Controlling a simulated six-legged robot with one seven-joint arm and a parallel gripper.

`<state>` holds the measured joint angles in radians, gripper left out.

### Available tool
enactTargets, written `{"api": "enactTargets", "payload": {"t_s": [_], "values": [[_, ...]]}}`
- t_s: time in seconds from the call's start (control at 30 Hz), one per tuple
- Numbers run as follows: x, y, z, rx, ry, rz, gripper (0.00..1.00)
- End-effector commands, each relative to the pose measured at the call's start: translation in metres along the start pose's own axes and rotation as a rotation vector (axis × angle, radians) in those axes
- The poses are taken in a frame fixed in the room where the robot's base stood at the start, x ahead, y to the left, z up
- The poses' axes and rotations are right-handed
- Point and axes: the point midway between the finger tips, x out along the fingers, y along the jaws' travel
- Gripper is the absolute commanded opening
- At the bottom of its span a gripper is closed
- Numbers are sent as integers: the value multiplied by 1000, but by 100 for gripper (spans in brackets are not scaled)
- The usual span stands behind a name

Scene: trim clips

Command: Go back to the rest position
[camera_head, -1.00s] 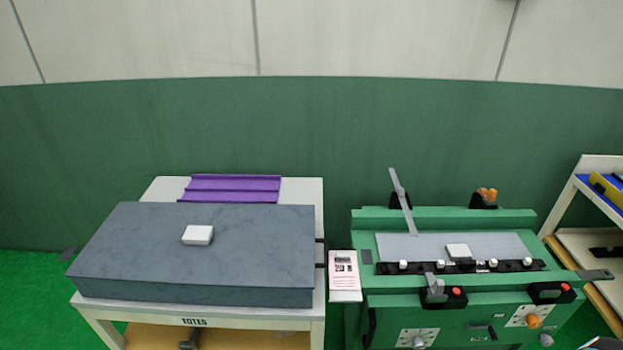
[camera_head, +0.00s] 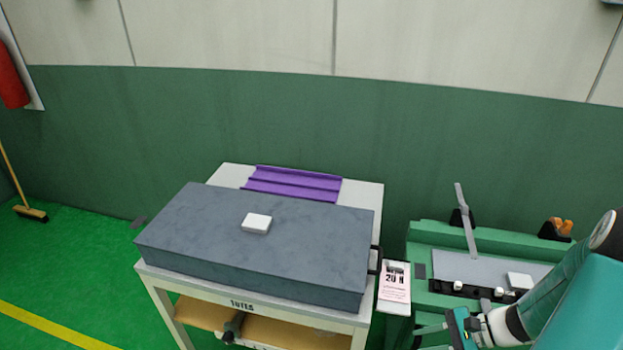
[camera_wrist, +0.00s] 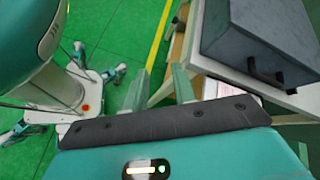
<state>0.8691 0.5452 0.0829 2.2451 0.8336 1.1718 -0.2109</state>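My gripper (camera_wrist: 160,80) shows in the wrist view with its two pale green fingers apart and nothing between them. Beyond the fingertips are green floor and the edge of a white table. In the head view my teal and white arm comes in at the lower right, and my gripper (camera_head: 462,328) is low in front of the green workbench (camera_head: 425,232). The arm hides much of that bench. White blocks sit on the grey slab (camera_head: 258,222) and on the bench's grey plate (camera_head: 470,266).
The grey slab lies on a white table (camera_head: 365,195) labelled "TOTES", with a purple ribbed piece (camera_head: 293,184) behind it. A printed card (camera_head: 394,282) stands between table and bench. A broom (camera_head: 30,213) is at the far left. Green floor (camera_head: 75,260) is clear at left.

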Motion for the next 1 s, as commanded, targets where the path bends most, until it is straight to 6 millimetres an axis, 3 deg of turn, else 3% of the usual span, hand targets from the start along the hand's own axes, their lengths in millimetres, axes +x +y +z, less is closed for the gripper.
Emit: {"api": "enactTargets", "payload": {"t_s": [0.1,0.5,1.0], "values": [[-3,-16,31,-136,62,135,27],[-16,-50,126,-587,298,490,27],[-43,-73,244,-1188,664,687,27]]}}
